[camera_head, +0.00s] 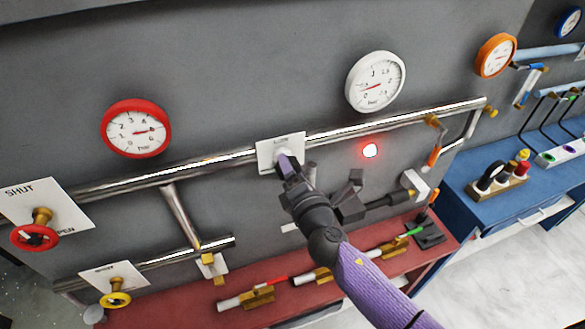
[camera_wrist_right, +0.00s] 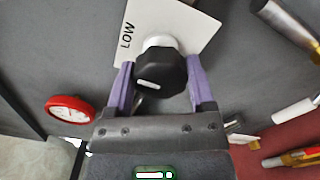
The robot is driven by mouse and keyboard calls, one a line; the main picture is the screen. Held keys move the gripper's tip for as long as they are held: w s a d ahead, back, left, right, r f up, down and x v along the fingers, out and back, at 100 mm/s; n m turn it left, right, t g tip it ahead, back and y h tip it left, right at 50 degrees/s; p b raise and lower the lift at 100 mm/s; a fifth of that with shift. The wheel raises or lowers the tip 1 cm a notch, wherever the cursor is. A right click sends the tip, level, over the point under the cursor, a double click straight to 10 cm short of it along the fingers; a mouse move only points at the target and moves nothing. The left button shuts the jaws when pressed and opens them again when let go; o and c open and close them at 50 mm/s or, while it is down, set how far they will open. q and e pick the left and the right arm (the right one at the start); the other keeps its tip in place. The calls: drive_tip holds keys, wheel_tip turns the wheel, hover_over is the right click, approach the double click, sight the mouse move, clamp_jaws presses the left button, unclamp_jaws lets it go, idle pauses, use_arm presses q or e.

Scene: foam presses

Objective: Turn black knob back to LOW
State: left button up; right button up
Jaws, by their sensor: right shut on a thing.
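The black knob (camera_wrist_right: 165,70) is a faceted dark cap on a white collar, with a short white mark on its face. It sits in front of a white plate (camera_wrist_right: 196,22) that reads LOW in the right wrist view. My right gripper (camera_wrist_right: 160,76) has its two purple fingers on either side of the knob and is shut on it. In the head view the plate (camera_head: 266,152) is on the grey wall, and my right gripper (camera_head: 287,164) covers the knob there. My left gripper is not in view.
A metal pipe (camera_head: 215,163) runs along the wall by the plate. A red-rimmed gauge (camera_head: 136,128) and a white gauge (camera_head: 375,82) hang above it. A red lamp (camera_head: 370,150) glows to the right. Red and yellow handwheels are at the lower left.

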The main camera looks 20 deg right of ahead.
drive_tip(key=shift+n, duration=0.5)
drive_tip(key=o, duration=1.2)
drive_tip(key=s+b, duration=0.1)
drive_tip(key=s, duration=0.9)
drive_tip(key=shift+d, duration=0.15)
